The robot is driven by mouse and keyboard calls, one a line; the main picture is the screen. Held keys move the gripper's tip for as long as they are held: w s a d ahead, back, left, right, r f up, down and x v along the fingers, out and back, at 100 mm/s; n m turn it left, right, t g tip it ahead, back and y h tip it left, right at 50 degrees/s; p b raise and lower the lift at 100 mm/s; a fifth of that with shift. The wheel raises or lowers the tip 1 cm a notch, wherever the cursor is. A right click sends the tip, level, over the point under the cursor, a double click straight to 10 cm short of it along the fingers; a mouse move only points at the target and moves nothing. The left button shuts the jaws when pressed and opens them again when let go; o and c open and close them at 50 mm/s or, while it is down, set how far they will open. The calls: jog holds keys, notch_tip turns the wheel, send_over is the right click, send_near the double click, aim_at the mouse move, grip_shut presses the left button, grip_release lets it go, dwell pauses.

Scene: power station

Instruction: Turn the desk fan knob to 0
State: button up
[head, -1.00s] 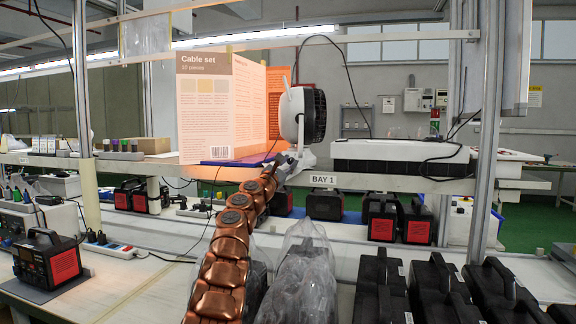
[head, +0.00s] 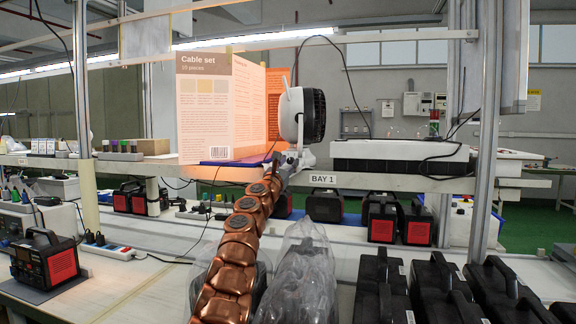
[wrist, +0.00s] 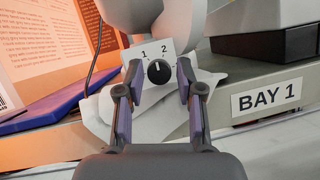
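The desk fan (head: 315,114) stands on the shelf in the head view, white with a dark round grille. In the wrist view its pale base panel (wrist: 146,102) carries a small black knob (wrist: 158,72) with a white pointer mark. The mark points roughly upward, towards the printed 1 and 2; I cannot tell exactly which it meets. No 0 is visible. My gripper (wrist: 159,79) is open, with one finger on each side of the knob and visible gaps between. In the head view my gripper (head: 286,166) is small, at the fan's base.
A cable set board (head: 219,105) stands left of the fan, with a blue item (wrist: 62,103) at its foot. A white and black case (head: 400,155) lies to the right, above the BAY 1 label (wrist: 267,97) on the shelf edge. A dark cable hangs beside the fan.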

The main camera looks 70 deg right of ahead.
jog(key=shift+w+a, duration=0.1)
jog(key=shift+a, duration=0.15)
jog(key=shift+a+f, duration=0.1)
jog(key=shift+a, duration=0.1)
jog(key=v, duration=0.6)
jog(key=shift+a+f, duration=0.15)
jog(key=shift+a, duration=0.1)
dwell(0.6)
dwell(0.7)
